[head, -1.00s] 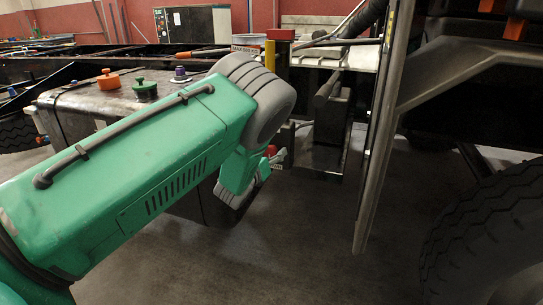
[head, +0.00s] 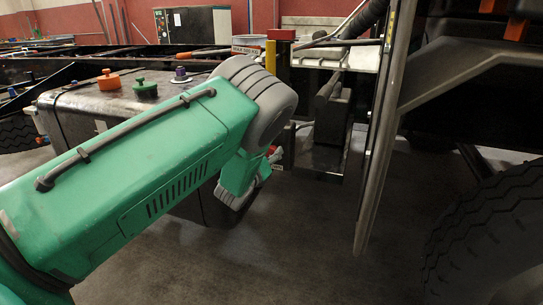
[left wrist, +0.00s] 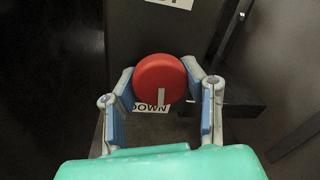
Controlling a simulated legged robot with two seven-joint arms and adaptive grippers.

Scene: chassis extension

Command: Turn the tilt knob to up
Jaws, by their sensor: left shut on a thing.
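The red round knob (left wrist: 160,78) sits in the middle of the left wrist view. Its white mark points down in the picture, toward a white label reading DOWN (left wrist: 150,107), which the knob partly covers. Another white label (left wrist: 172,3) is cut off at the top edge. My left gripper (left wrist: 160,84) is shut on the knob, with one finger on each side. In the head view a bit of red (head: 271,151) shows beside my left wrist; my green arm hides most of the gripper there. My right gripper is out of view.
A dark tank (head: 75,107) with an orange cap (head: 108,79) and a green cap (head: 145,88) stands behind my arm. A metal post (head: 378,150) and a large tyre (head: 490,230) are on the right. The floor between arm and post is clear.

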